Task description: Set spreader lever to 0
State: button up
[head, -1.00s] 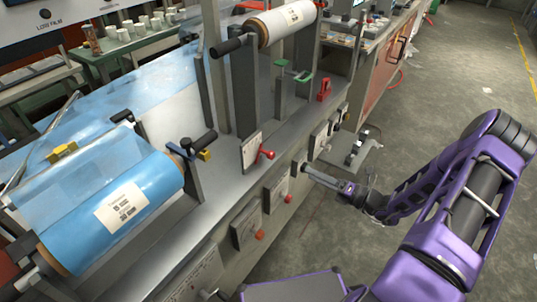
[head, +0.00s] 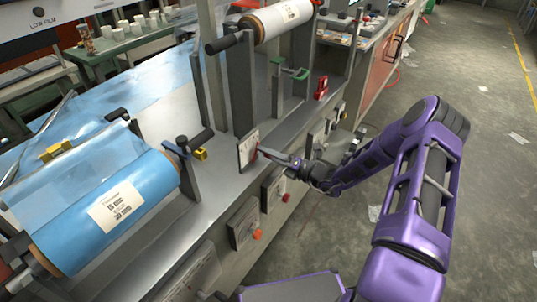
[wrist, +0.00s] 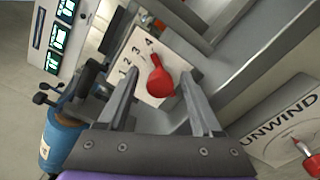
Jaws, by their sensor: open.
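A red lever (wrist: 159,80) sits on a pale plate (wrist: 127,58) with the numbers 1, 2, 3 and 4 in the wrist view. Its narrow end points near the 4; no 0 is readable. The plate also shows in the head view (head: 246,148), on the machine's side, with the red lever (head: 254,154) partly hidden by my gripper. My gripper (head: 267,153) is open, with the lever showing between its two fingers in the wrist view (wrist: 161,80). I cannot tell whether a finger touches it. No spreader name is readable on the plate.
A plate marked UNWIND (wrist: 280,122) with its own red lever (wrist: 304,149) is at the right of the wrist view. A blue film roll (head: 110,212) lies left. Open floor (head: 490,180) is at right.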

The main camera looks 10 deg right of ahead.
grip_shut()
dwell(0.3)
jog(key=shift+n, duration=0.3)
jog(key=shift+s+a+r+n+p, duration=0.15)
jog(key=shift+s+a+n+p, duration=0.1)
jog(key=shift+n, duration=0.35)
jog(key=shift+s+a+r+n+p, duration=0.15)
jog(key=shift+n+p, duration=0.1)
jog(key=shift+n, duration=0.35)
jog(key=n, duration=0.2)
jog(key=shift+s+a+n, duration=0.4)
jog(key=n, duration=0.1)
jog(key=s+a+n, duration=0.1)
jog(key=n, duration=0.1)
jog(key=shift+f+p, duration=0.15)
jog(key=shift+p, duration=0.15)
jog(key=shift+s+a+f+n, duration=0.15)
jog(key=shift+n, duration=0.65)
jog(key=shift+s+a+f+n, duration=0.1)
jog(key=shift+s+n, duration=0.05)
jog(key=shift+n, duration=0.65)
